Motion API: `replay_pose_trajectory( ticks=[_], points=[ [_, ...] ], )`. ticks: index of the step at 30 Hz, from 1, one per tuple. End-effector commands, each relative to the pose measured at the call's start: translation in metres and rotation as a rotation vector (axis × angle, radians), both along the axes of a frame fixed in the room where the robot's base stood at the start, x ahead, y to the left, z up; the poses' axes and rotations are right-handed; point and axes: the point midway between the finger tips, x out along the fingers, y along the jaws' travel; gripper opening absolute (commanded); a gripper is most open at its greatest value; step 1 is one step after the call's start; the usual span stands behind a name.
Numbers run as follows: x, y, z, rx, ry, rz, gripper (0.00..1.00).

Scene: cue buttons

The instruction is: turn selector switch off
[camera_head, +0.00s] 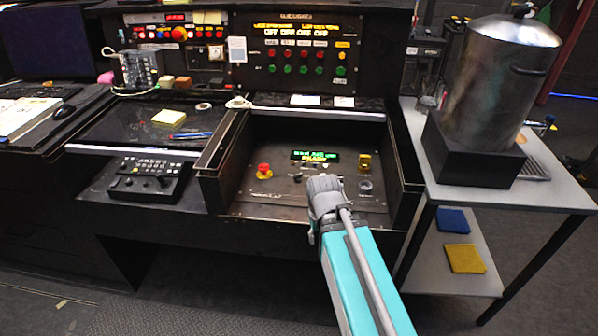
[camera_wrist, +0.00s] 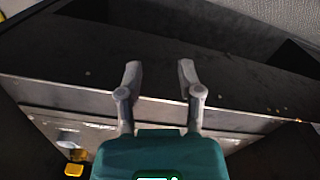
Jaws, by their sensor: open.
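My gripper (camera_head: 322,186) is over the recessed control panel (camera_head: 240,200) and covers part of its middle. In the wrist view my gripper (camera_wrist: 160,78) has its two fingers apart with nothing between them, in front of a dark surface and a panel edge. A round dark knob (camera_head: 365,186) sits on the panel just right of the gripper. A small knob (camera_head: 297,178) sits just left of it. I cannot tell which control is the selector switch or its position; it may be hidden behind the gripper.
A red button on a yellow base (camera_head: 264,172) is on the panel's left. A lit green display (camera_head: 315,156) and a yellow part (camera_head: 364,162) are at its back. Raised side walls flank the panel.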

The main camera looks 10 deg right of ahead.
Motion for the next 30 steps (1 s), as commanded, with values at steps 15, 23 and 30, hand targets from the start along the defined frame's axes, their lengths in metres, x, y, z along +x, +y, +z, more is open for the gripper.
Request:
replay_pose_trajectory(
  ticks=[15,23,30],
  points=[
    [0.022,0.0,0.012,0.0,0.0,-0.06,0.47],
    [0.099,0.001,0.05,0.0,0.0,-0.321,0.47],
    [0.196,0.002,0.094,-0.001,0.0,-0.677,0.47]
  ],
)
